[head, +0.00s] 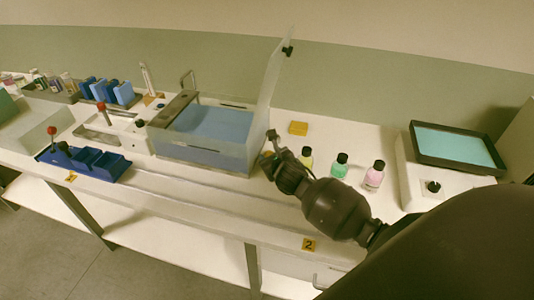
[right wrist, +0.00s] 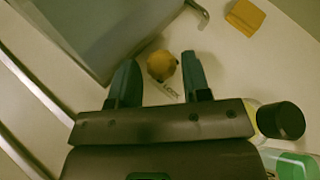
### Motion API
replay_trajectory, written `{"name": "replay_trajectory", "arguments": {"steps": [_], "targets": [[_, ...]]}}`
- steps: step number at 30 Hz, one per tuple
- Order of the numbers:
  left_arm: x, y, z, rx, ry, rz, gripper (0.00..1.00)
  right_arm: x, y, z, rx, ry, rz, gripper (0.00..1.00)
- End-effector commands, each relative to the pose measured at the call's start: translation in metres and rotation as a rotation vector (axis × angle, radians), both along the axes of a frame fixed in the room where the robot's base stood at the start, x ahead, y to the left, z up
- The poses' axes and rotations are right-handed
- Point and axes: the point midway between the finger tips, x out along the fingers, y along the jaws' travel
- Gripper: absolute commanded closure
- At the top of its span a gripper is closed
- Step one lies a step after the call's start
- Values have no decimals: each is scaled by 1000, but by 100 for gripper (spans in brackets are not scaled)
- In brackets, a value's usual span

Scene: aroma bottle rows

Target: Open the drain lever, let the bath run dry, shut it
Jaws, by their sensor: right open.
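The bath (head: 205,155) is a grey-walled tank with blue liquid (head: 215,123) in it, and its clear lid (head: 270,85) stands raised at the right side. In the right wrist view a faceted yellow knob (right wrist: 161,66) sits beside the bath wall (right wrist: 105,35), with small lettering beside it. I cannot tell for sure that it is the drain lever. My right gripper (head: 269,143) is at the bath's right front corner. In the right wrist view its open fingers (right wrist: 158,82) stand on either side of the knob, with gaps showing. My left gripper is not in view.
A yellow block (head: 298,128) lies behind my right gripper. Yellow, green and pink bottles (head: 341,165) stand close to my right arm. A dark tray with teal contents (head: 455,146) is at the right. A blue holder (head: 95,163) and red-knobbed levers (head: 101,106) are left of the bath.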

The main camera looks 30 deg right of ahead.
Motion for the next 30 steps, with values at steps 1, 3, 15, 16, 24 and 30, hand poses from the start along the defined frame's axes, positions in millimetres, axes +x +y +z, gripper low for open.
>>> {"name": "replay_trajectory", "arguments": {"steps": [1,3,15,16,24,30], "targets": [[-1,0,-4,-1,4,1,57,8,-2,-4,0,0,-1,56],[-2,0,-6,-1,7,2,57,16,-4,-7,2,0,-1,56],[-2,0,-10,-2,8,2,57,36,-9,-14,1,-1,1,56],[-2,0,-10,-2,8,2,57,36,-9,-14,1,-1,1,56],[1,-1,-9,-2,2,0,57,36,-9,-14,1,0,1,73],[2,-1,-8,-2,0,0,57,36,-9,-14,1,0,1,100]]}}
